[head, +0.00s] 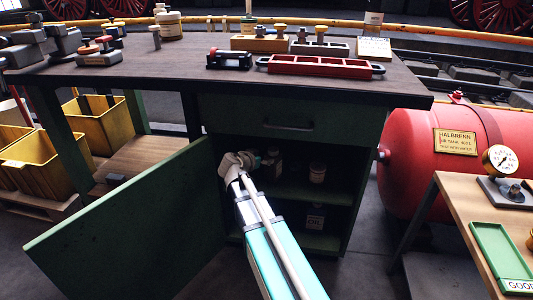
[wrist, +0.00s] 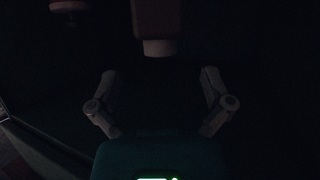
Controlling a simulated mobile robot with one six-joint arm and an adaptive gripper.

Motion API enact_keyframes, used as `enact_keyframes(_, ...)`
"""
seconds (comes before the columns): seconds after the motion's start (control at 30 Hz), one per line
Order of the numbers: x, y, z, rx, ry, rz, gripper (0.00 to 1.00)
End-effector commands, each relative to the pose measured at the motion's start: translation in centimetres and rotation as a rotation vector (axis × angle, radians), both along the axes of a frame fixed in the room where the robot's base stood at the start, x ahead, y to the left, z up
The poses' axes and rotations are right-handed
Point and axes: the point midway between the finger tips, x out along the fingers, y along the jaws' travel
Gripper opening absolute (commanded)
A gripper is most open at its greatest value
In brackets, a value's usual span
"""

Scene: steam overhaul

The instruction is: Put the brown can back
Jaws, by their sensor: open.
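The green cabinet under the workbench stands open, and my arm reaches into its upper compartment. My gripper (wrist: 160,80) is open, with its two fingers spread and nothing between them. In the wrist view a dark reddish-brown thing (wrist: 155,14) with a pale end is ahead of the fingers, apart from them; it may be the brown can, but the dark hides its shape. In the head view a small brownish can with a pale label (head: 317,172) stands on the upper shelf, right of my gripper (head: 273,157).
The cabinet door (head: 140,235) hangs open left of my arm. A can marked OIL (head: 315,218) stands on the lower shelf. The bench top (head: 180,75) holds tools and a red tray (head: 320,67). A red air tank (head: 420,160) and a side table (head: 460,210) are at right.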

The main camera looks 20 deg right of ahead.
Motion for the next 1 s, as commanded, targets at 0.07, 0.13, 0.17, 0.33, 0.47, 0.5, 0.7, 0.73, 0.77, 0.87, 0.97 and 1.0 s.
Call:
enact_keyframes(0.07, -0.8, 0.9, 0.7, -0.001, 0.001, 0.0, 1.0)
enact_keyframes(0.13, -1.2, 1.6, 1.0, 0.0, 0.0, 0.001, 1.0)
enact_keyframes(0.17, -1.3, 1.8, 1.1, 0.0, 0.0, 0.001, 1.0)
enact_keyframes(0.33, -1.8, 2.6, 1.4, 0.001, 0.0, -0.001, 1.0)
enact_keyframes(0.47, -1.9, 2.8, 1.4, 0.001, 0.0, -0.001, 1.0)
enact_keyframes(0.5, -1.9, 2.8, 1.4, 0.001, 0.0, -0.001, 1.0)
enact_keyframes(0.7, -1.9, 2.8, 1.4, 0.0, 0.0, -0.001, 1.0)
enact_keyframes(0.73, -1.9, 2.8, 1.4, 0.0, 0.0, -0.001, 1.0)
enact_keyframes(0.77, -1.9, 2.8, 1.4, 0.0, 0.0, -0.001, 1.0)
enact_keyframes(0.87, -1.9, 2.8, 1.4, 0.0, 0.0, -0.001, 1.0)
enact_keyframes(0.97, -1.9, 2.8, 1.4, 0.0, 0.0, -0.001, 1.0)
enact_keyframes(1.0, -1.9, 2.8, 1.4, 0.001, 0.001, -0.001, 1.0)
